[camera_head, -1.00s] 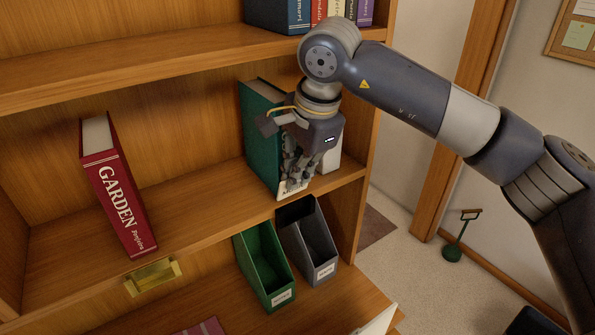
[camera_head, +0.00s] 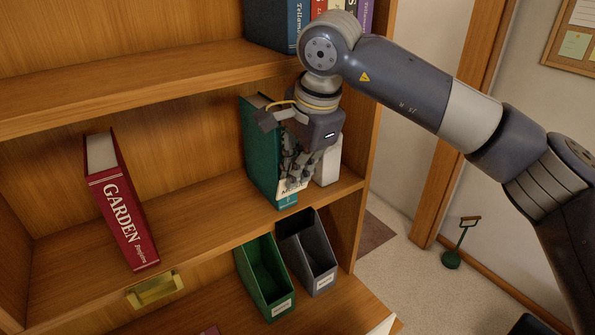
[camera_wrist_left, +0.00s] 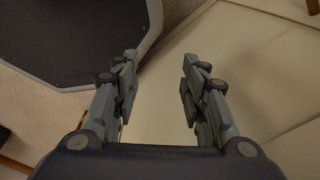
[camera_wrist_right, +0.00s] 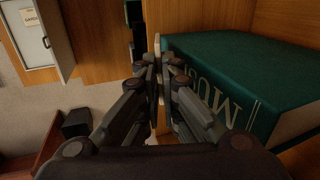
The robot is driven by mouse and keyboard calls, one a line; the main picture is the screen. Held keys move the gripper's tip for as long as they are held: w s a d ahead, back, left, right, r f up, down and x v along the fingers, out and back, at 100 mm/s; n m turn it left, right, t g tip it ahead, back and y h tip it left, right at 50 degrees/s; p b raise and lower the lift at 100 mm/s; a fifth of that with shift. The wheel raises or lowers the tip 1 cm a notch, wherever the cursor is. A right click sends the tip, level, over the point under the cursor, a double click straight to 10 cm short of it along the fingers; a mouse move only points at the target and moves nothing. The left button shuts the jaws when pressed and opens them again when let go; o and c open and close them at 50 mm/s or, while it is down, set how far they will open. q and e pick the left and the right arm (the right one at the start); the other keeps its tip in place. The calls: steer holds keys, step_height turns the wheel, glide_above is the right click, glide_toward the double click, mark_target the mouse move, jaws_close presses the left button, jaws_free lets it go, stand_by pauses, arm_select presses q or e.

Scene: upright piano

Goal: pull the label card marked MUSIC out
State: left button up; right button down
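A teal book (camera_head: 261,150) stands upright on the middle shelf, also large in the right wrist view (camera_wrist_right: 235,62), with pale letters beginning "MU" on its spine. My right gripper (camera_head: 298,172) is in front of its spine. The fingers (camera_wrist_right: 158,85) are shut on a thin pale card (camera_wrist_right: 157,48), seen edge-on in the right wrist view. In the head view the card's lower part (camera_head: 291,187) shows below the fingers, with dark print partly hidden and too small to read surely. My left gripper (camera_wrist_left: 158,78) is open and empty, away from the shelves.
A pale block (camera_head: 329,165) stands right of the teal book. A leaning red GARDEN book (camera_head: 122,205) is at left, above a brass holder (camera_head: 154,289). Green (camera_head: 264,277) and grey (camera_head: 309,255) file boxes stand below. The shelf between the books is clear.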

steer(key=shift+r+p, duration=1.55)
steer(key=shift+r, duration=1.2)
